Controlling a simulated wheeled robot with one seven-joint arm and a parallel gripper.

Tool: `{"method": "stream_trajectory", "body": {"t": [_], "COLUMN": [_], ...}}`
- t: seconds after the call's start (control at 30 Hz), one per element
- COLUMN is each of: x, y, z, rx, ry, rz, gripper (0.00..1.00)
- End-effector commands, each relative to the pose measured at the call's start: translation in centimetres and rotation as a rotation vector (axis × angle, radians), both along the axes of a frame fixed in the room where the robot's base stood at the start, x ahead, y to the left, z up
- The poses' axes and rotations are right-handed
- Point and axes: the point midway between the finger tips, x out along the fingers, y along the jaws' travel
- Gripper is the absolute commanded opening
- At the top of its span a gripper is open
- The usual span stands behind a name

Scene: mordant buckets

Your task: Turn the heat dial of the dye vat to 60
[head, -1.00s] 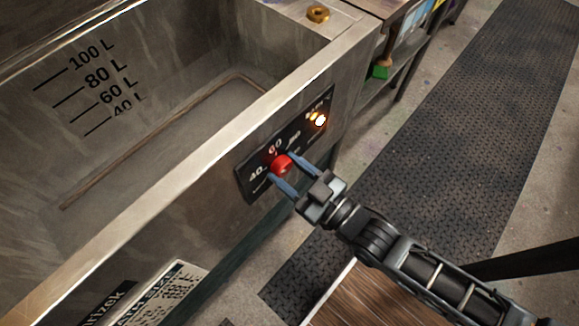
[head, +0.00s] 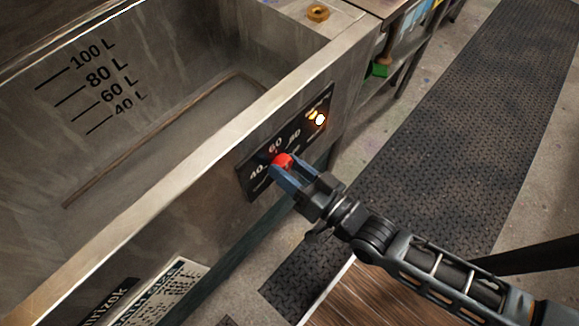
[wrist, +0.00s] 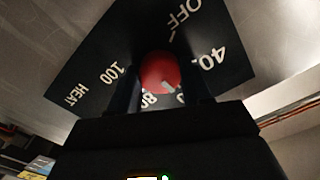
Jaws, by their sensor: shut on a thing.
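The heat dial is a red round knob (head: 284,160) on a black panel (head: 253,183) on the front wall of the steel dye vat (head: 190,180). My gripper (head: 283,171) is shut on the knob, one finger on either side. In the wrist view the knob (wrist: 160,72) sits between my dark fingers (wrist: 161,88). A white mark on the knob points to lower right there, toward a partly hidden number between 40 and 80. OFF, 40, 80 and 100 show around it. In the head view my fingers hide part of the dial's lower side.
Lit amber lamps (head: 319,119) are at the panel's right end. A brass nut-like fitting (head: 318,13) sits on the vat's far corner. A printed label (head: 160,295) is on the vat's front at lower left. A dark floor mat (head: 470,120) lies to the right, clear of objects.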

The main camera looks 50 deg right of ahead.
Motion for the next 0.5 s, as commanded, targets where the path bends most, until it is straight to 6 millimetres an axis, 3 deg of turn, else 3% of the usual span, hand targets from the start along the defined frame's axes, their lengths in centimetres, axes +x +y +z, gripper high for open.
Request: {"method": "stream_trajectory", "body": {"t": [0.47, 0.5], "x": [-0.08, -0.08], "y": [-0.01, -0.01], "z": [-0.19, -0.19], "rx": [0.014, 0.014], "ry": [0.004, 0.004], "rz": [0.0, 0.0], "gripper": [0.18, 0.5]}}
